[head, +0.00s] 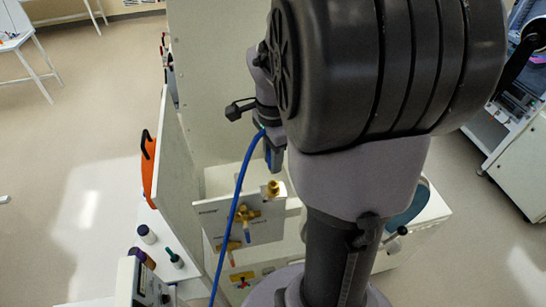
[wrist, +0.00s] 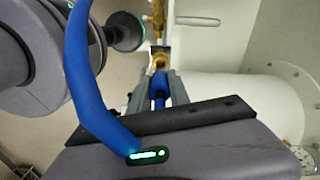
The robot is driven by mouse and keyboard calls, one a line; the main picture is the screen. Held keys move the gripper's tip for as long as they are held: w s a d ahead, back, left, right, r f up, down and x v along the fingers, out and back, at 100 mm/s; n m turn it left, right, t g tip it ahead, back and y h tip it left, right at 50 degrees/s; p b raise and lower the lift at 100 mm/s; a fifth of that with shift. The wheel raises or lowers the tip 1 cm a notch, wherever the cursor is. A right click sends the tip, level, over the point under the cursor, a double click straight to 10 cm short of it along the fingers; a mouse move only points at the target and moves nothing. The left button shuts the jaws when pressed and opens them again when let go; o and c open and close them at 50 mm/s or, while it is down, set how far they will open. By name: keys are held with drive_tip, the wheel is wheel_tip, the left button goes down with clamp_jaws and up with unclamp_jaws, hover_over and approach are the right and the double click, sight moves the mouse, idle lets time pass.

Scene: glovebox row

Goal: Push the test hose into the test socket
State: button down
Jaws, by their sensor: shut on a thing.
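The blue test hose (head: 235,205) runs from my gripper (head: 273,158) down past the front of a white panel in the head view. In the wrist view my gripper (wrist: 157,92) is shut on the blue hose end (wrist: 159,91), and a loop of the hose (wrist: 78,75) bows across the left. A brass fitting (head: 272,188), which looks like the test socket, is just below the fingertips in the head view. In the wrist view the brass fitting (wrist: 160,62) is straight ahead, in line with the hose end. I cannot tell whether they touch.
The white panel (head: 212,222) carries a brass valve (head: 246,214) close to the fitting. Small bottles (head: 146,234) stand on a white shelf at lower left. A gauge (wrist: 305,158) is at lower right in the wrist view.

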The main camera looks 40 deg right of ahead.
drive_tip(key=shift+f+b, duration=1.25)
drive_tip(key=shift+f, duration=0.5)
drive_tip(key=shift+f+b, duration=1.6)
drive_tip(key=shift+b, duration=0.25)
drive_tip(key=c, duration=1.1)
unclamp_jaws()
drive_tip(key=shift+c, duration=0.2)
wheel_tip(320, 180, up, 18)
drive_tip(key=shift+f+p, duration=0.2)
drive_tip(key=shift+p, duration=0.9)
drive_tip(key=shift+f, duration=0.1)
